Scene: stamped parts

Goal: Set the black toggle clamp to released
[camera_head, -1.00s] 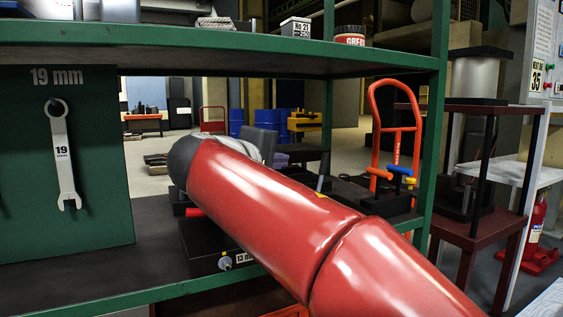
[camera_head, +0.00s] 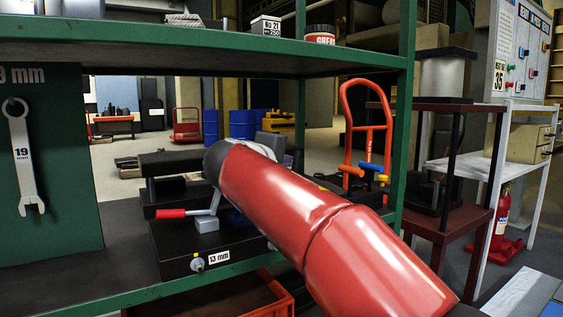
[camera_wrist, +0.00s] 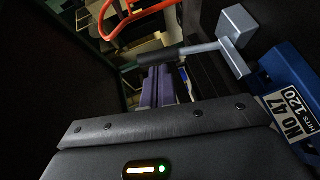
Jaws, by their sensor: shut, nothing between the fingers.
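A toggle clamp with a black grip (camera_wrist: 158,52) on a silver lever (camera_wrist: 200,47) shows in the wrist view. Its lever joins a grey block (camera_wrist: 237,25), beside a blue part with a "NO 47" plate (camera_wrist: 287,112). The lever lies crosswise in that picture; I cannot tell whether the clamp is locked. My gripper (camera_wrist: 161,68) is shut and empty, its purple fingers pointing toward the grip; I cannot tell whether they touch it. In the head view, my red arm hides the gripper and this clamp.
A red-handled lever (camera_head: 172,213) with a grey block (camera_head: 207,225) sits on a black "13 mm" base (camera_head: 190,257). The green upper shelf (camera_head: 180,58) and post (camera_head: 400,150) frame the space.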

